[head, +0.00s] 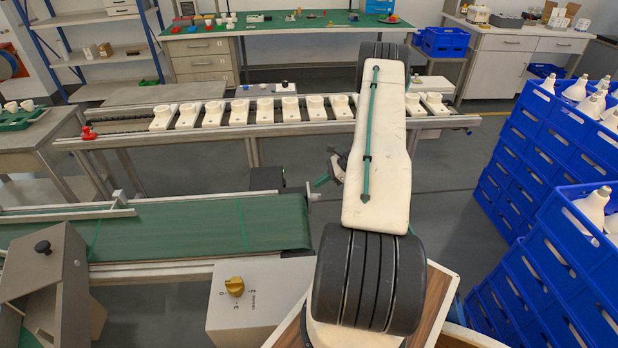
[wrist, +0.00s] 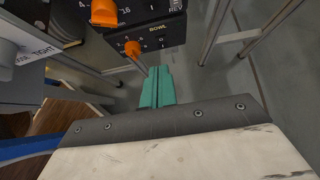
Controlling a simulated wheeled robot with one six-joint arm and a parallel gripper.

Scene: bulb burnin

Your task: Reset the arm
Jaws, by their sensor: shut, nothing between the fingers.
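My arm reaches forward in the middle of the head view, its white link covering part of the scene. My gripper (head: 321,181) shows to the left of that link, partly hidden behind it, in the air near the end of the green conveyor belt (head: 190,228). In the wrist view the green fingers of my gripper (wrist: 157,75) are together, with nothing visible between them. They point toward a dark panel (wrist: 150,35) with orange knobs, marked BOWL. I cannot tell how far the fingertips are from the panel.
A rail with a row of white sockets (head: 238,112) runs across behind. Blue crates (head: 537,150) with white bulbs stack at right. A control box with a yellow knob (head: 235,286) stands in front. A green-topped workbench (head: 285,22) is at the back. Grey floor (head: 450,185) shows right of my arm.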

